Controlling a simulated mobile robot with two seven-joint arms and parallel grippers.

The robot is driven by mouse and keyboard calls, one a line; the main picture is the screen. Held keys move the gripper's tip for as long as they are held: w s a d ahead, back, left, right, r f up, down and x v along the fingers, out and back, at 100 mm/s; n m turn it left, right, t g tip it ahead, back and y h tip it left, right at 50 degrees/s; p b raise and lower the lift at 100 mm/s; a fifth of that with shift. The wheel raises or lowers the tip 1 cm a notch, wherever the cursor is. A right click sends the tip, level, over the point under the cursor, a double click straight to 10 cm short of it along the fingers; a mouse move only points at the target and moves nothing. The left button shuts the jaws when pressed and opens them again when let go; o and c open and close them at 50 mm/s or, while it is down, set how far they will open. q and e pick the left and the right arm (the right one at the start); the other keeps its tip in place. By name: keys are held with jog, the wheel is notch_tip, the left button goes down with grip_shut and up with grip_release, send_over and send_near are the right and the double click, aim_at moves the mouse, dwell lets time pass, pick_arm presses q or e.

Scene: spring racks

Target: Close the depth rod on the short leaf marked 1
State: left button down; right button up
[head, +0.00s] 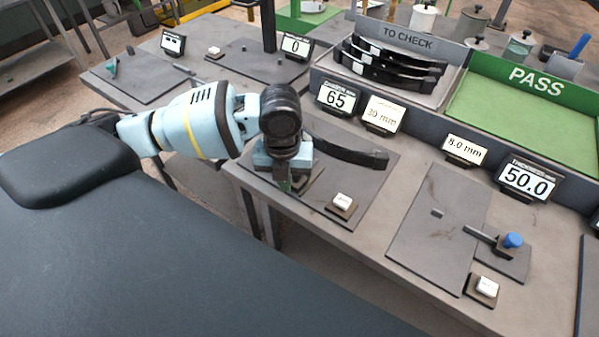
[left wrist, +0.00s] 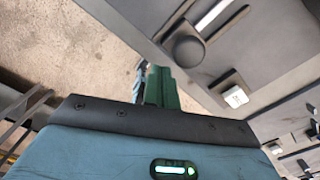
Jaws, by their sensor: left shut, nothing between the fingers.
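A short dark curved leaf (head: 345,152) lies on the dark plate (head: 378,185) of the front-left station, its left part hidden behind my left gripper. I cannot read a mark 1 on it. My left gripper (head: 285,186) points down at the left end of this station, shut and empty. In the left wrist view its green fingers (left wrist: 161,88) are together, apart from a dark round knob (left wrist: 188,51) to their upper right. I cannot tell whether this knob belongs to the depth rod. My right gripper is not in view.
A blue-knobbed gauge (head: 512,241) stands at the right. Several leaves lie in the TO CHECK tray (head: 405,40); the green PASS tray (head: 520,115) is empty.

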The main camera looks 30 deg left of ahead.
pick_arm(q)
jog(key=shift+w, duration=0.7)
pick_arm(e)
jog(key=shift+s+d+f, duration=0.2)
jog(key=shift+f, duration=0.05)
pick_arm(q)
jog(key=shift+w+d+b, duration=0.15)
jog(key=shift+w+b, duration=0.2)
jog(key=shift+w, duration=0.95)
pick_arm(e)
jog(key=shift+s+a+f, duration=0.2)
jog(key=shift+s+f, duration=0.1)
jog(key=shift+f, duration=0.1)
pick_arm(q)
jog(key=shift+w, duration=0.5)
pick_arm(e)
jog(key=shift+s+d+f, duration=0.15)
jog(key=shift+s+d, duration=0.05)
pick_arm(q)
jog(key=shift+r, duration=0.1)
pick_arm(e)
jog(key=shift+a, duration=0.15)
pick_arm(q)
jog(key=shift+r, duration=0.1)
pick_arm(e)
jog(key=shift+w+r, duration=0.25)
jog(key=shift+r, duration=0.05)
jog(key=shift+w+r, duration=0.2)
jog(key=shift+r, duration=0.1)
